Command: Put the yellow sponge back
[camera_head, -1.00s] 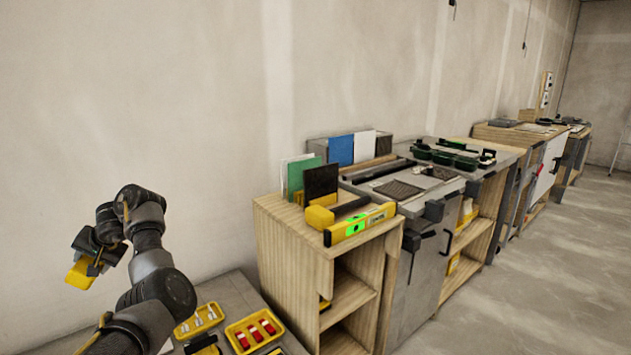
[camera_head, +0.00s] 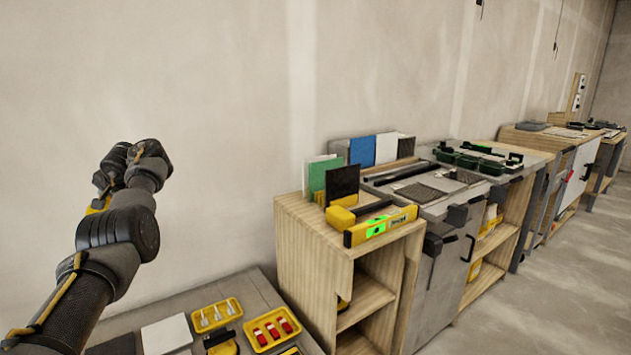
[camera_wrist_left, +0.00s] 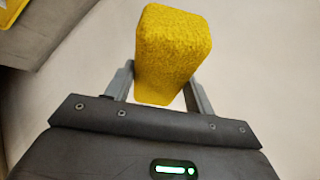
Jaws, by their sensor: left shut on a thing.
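The yellow sponge (camera_wrist_left: 172,55) is a rough-textured block between the two fingers of my left gripper (camera_wrist_left: 160,85) in the left wrist view. The gripper is shut on it, with pale, blurred floor or wall behind. In the head view my left arm rises at the left, and its wrist and forearm hide most of the gripper. Only a bit of yellow (camera_head: 98,206) shows beside the wrist. My right gripper is not in view.
A low grey bench (camera_head: 245,292) holds yellow trays (camera_head: 271,329) and a white tile (camera_head: 166,335). A wooden cabinet (camera_head: 305,250) carries a yellow level (camera_head: 380,227) and upright coloured boards (camera_head: 342,182). More benches run right along the wall. Floor at right is open.

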